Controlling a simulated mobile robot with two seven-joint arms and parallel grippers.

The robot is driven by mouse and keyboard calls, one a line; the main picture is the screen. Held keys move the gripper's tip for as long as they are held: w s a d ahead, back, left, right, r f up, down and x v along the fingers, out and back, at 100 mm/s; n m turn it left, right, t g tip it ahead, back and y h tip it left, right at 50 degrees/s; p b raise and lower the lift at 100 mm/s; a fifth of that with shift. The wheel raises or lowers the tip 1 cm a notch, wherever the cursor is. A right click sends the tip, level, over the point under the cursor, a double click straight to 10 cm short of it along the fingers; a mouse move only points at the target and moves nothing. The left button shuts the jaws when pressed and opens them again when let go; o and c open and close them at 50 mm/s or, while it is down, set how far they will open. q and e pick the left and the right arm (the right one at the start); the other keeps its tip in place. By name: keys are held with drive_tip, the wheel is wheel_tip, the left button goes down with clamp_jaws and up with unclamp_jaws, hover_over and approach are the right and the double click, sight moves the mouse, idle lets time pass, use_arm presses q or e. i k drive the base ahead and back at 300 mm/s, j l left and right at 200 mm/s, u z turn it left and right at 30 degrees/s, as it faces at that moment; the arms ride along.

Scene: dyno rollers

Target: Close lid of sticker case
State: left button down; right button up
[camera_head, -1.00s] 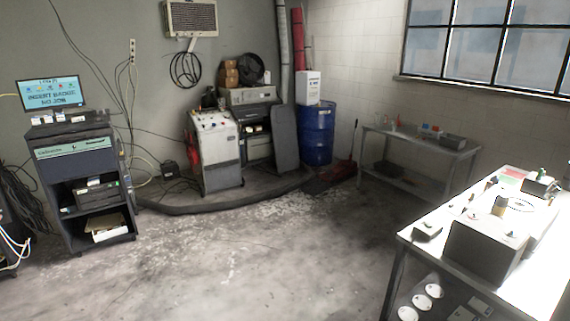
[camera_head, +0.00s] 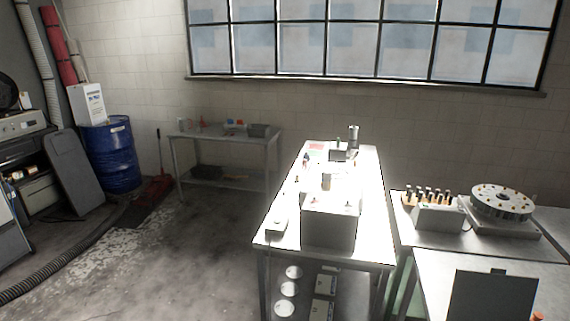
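A dark upright panel with a small tab on its top edge (camera_head: 493,296) stands at the bottom right, on or in front of the near right bench. It may be a raised lid of the sticker case, but its lower part is cut off by the frame and I cannot tell. A large grey box (camera_head: 329,231) stands on the brightly lit metal table (camera_head: 372,205) in the middle; whether it is a case is unclear. Neither of my grippers is in view.
A right-hand bench (camera_head: 425,236) carries a block of dark-handled tools (camera_head: 437,216) and a round slotted disc (camera_head: 502,202). A low table (camera_head: 270,145) and a blue drum (camera_head: 108,160) stand at the back left. The floor (camera_head: 190,260) left of the lit table is open.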

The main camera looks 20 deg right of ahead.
sight(496, 294)
drive_tip(key=i+z, duration=0.1)
drive_tip(key=z, duration=0.35)
drive_tip(key=i+z, duration=0.1)
drive_tip(key=z, duration=0.3)
drive_tip(key=i+j+z, duration=0.1)
drive_tip(key=z, duration=0.35)
drive_tip(key=j+z, duration=0.1)
drive_tip(key=z, duration=0.35)
drive_tip(key=i+j, duration=0.05)
